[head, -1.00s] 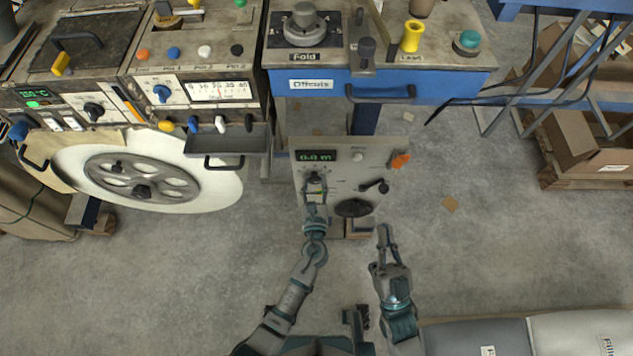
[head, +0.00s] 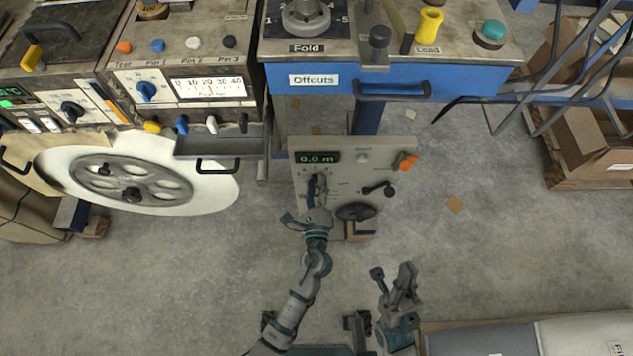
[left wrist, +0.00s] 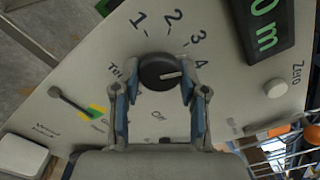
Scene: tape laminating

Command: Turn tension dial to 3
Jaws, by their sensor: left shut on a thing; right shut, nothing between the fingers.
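The tension dial is a black round knob (left wrist: 158,73) with a white pointer line on the panel, in the left wrist view. Numbers 1 to 4 are printed around it, with "Off" below. The pointer line faces right, roughly toward the 4. My left gripper (left wrist: 157,92) has its two fingers on either side of the knob, shut on it. My right gripper (head: 405,268) is shut and empty, below and right of the panel.
The panel also carries a green display (head: 318,157), an orange knob (head: 408,161), a small crank (head: 378,188) and a dark round handle (head: 356,212). A large white reel (head: 215,190) stands left. A blue bench (head: 470,82) stands behind.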

